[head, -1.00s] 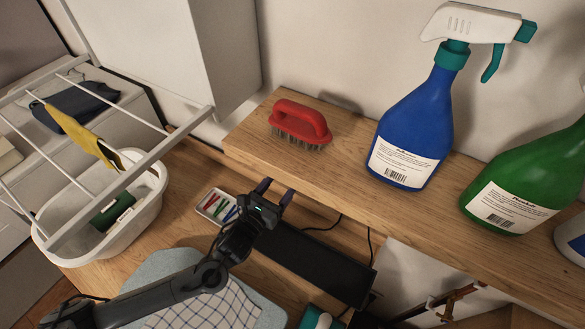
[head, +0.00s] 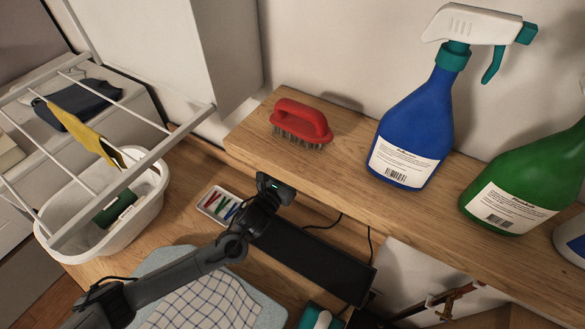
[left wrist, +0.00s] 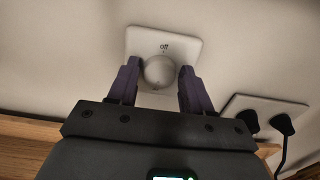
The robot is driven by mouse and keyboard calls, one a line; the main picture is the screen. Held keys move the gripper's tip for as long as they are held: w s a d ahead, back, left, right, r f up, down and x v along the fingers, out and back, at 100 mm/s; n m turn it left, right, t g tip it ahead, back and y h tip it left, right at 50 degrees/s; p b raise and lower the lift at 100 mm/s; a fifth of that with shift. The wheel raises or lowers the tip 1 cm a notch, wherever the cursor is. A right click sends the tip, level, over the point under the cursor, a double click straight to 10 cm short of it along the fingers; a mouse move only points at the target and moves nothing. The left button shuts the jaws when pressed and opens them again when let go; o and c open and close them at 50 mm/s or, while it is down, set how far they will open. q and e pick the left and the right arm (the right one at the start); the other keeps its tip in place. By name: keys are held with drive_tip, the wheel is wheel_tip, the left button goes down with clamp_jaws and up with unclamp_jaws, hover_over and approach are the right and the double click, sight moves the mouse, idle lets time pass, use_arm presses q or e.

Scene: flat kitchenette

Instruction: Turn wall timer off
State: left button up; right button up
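The wall timer (left wrist: 190,47) is a white square plate with a round pale knob (left wrist: 158,72) and the word "off" printed above it, in the left wrist view. My left gripper (left wrist: 160,75) is open, with one dark purple finger on each side of the knob. The fingertips are near the plate; I cannot tell whether either touches the knob. The knob's pointer direction is not clear. In the head view, the fingertips and the timer are hidden below the shelf. My right gripper is not in view.
A wooden shelf (head: 350,165) overhangs my left gripper, carrying a red brush (head: 301,122), a blue spray bottle (head: 413,125) and a green bottle (head: 520,185). A socket with black plugs (left wrist: 262,112) is right of the timer. A white tub (head: 150,190) stands left.

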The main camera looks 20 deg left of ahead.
use_arm(q)
drive_tip(key=c, duration=0.6)
drive_tip(key=shift+c, duration=0.2)
